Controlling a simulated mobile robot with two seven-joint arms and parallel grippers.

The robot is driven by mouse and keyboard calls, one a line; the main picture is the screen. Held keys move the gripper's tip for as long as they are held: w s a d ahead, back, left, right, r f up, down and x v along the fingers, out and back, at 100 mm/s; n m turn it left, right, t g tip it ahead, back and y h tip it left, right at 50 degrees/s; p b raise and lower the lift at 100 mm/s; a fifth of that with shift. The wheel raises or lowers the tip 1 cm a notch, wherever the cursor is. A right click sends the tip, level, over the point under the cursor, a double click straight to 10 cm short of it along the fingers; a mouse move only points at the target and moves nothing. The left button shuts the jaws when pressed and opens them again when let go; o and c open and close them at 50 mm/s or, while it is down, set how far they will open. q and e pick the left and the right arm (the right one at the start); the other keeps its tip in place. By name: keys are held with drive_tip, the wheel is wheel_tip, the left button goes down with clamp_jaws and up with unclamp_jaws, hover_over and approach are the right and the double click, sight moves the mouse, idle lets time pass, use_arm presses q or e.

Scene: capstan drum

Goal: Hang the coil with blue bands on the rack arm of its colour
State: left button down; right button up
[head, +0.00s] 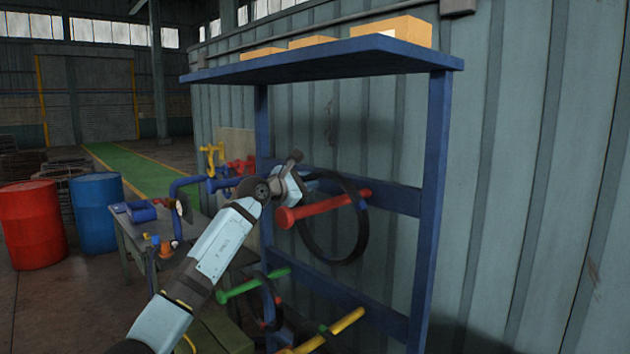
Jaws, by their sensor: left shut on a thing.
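My left gripper (297,182) is in front of the blue rack's middle rail and is shut on a black coil (334,262) at its upper left edge. Small blue bands show on the coil near the gripper and at its right side. The coil hangs as a large upright ring. The red rack arm (325,207) crosses the ring in this view; I cannot tell whether the ring is around it or beside it. A blue rack arm (224,184) shows farther left, partly hidden behind other parts. My right gripper is not in view.
Below are a green rack arm (252,286), with a dark coil (270,308) by it, and a yellow rack arm (345,322). The rack's blue top shelf (330,60) carries boxes. A workbench (135,235) and red and blue drums stand left.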

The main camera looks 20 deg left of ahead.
use_arm(q)
drive_tip(key=r+b+v, duration=0.1)
drive_tip(key=b+v, duration=0.6)
drive_tip(key=v, duration=2)
drive_tip(key=shift+s, duration=0.35)
drive_tip(key=shift+r, duration=0.15)
